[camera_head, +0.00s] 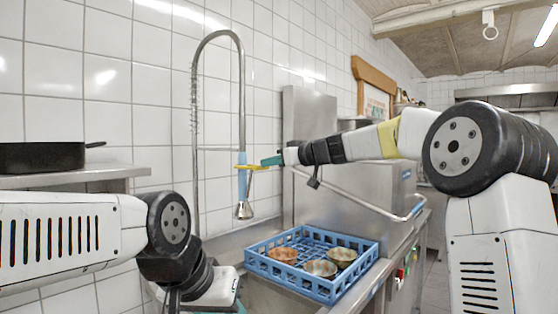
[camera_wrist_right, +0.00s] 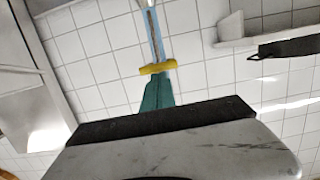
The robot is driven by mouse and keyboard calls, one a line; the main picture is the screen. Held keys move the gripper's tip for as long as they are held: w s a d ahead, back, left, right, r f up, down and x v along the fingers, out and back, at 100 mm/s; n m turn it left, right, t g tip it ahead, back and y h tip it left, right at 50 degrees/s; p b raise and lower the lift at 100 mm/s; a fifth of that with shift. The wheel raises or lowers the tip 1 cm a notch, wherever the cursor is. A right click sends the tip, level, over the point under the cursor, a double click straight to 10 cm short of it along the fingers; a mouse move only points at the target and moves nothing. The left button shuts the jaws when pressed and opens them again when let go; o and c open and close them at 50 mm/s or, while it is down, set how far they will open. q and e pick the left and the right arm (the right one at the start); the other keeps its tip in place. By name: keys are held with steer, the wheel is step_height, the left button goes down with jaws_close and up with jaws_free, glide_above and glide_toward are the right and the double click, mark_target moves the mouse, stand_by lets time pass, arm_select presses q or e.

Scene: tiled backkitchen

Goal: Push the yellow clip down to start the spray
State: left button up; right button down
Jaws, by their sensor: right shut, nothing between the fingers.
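The yellow clip (camera_head: 250,167) sticks out to the right from the blue handle (camera_head: 242,186) of the hanging spray. The metal spray head (camera_head: 244,210) points down below it. My right gripper (camera_head: 268,161) is shut and empty, its teal fingertips at the clip's right end. In the right wrist view the yellow clip (camera_wrist_right: 158,68) lies across the tips of the teal fingers (camera_wrist_right: 158,88); I cannot tell whether they touch. My left gripper (camera_head: 239,306) shows only as a bit of teal at the bottom edge, mostly hidden behind my left arm.
A blue dish rack (camera_head: 318,290) with several bowls (camera_head: 320,268) stands below and right of the spray. A steel dishwasher with a bar handle (camera_head: 362,208) is behind my right arm. A black pan (camera_head: 42,156) sits on the left shelf (camera_head: 95,174). No water shows under the spray head.

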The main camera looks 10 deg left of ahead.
step_height(320, 180, down, 5)
steer(key=shift+r, duration=0.15)
steer(key=shift+s+r, duration=0.1)
stand_by(0.4)
steer(key=r, duration=0.1)
steer(key=d+r, duration=0.1)
steer(key=s+r, duration=0.1)
steer(key=shift+d, duration=0.3)
arm_select(q)
steer(key=shift+d, duration=0.65)
arm_select(e)
steer(key=v, duration=1)
steer(key=shift+d, duration=0.25)
